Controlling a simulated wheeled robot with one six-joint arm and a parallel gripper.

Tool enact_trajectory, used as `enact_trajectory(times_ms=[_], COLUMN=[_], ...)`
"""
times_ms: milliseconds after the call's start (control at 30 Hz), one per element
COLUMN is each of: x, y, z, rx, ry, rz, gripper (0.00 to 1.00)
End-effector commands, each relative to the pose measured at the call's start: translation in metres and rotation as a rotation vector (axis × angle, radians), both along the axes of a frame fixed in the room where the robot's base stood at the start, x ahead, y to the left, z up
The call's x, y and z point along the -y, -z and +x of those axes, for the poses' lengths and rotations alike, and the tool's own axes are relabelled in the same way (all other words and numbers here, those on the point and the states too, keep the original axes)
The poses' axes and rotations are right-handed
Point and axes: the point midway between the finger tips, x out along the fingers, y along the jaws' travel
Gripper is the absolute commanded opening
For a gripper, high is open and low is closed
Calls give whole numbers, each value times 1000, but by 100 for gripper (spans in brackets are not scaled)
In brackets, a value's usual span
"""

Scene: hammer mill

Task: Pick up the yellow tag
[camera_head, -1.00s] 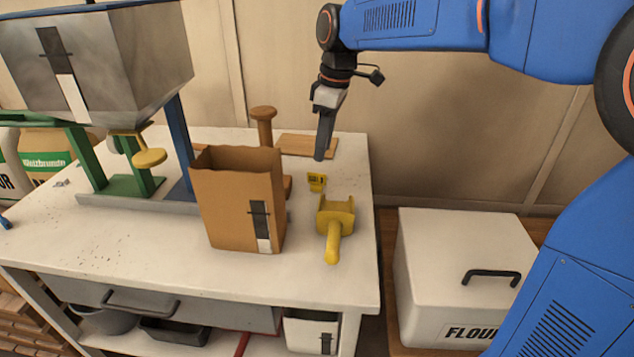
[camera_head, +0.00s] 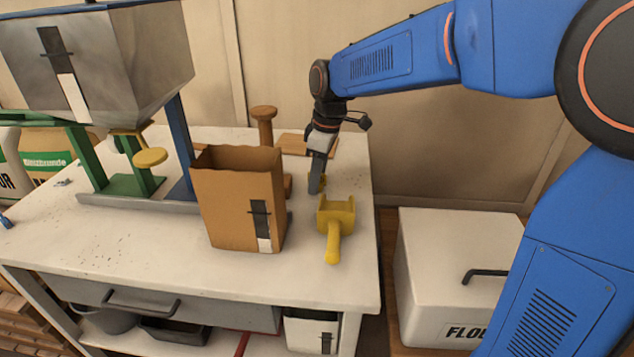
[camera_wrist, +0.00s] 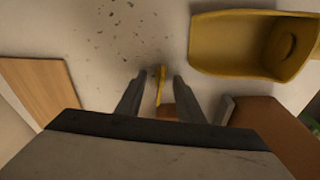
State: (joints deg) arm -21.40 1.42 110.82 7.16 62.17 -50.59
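The yellow tag (camera_wrist: 160,86) shows edge-on in the wrist view, between the two fingers of my gripper (camera_wrist: 153,90). A small gap shows on each side of it, so the fingers are open around it. In the head view my gripper (camera_head: 315,190) is low at the table top, and its fingers hide most of the tag; only a bit of yellow (camera_head: 323,180) shows beside them. I cannot tell from the head view whether the fingers touch the tag.
A yellow scoop (camera_head: 335,220) lies just in front of my gripper. A brown paper bag (camera_head: 235,200) stands to the left. A wooden board (camera_head: 293,143) and a wooden mallet-like piece (camera_head: 264,130) are behind. A white flour box (camera_head: 450,260) stands right of the table (camera_head: 120,245).

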Motion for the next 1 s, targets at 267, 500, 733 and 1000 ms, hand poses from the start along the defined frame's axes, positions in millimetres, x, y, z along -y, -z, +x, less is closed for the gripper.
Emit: enact_trajectory(times_ms=[267, 500, 733, 1000], x=[0, 0, 0, 0], y=[0, -1, -7, -51], z=[0, 0, 1, 1], rx=[0, 0, 3, 4], ry=[0, 0, 0, 0], rz=[0, 1, 1, 2], gripper=[10, 0, 0, 0])
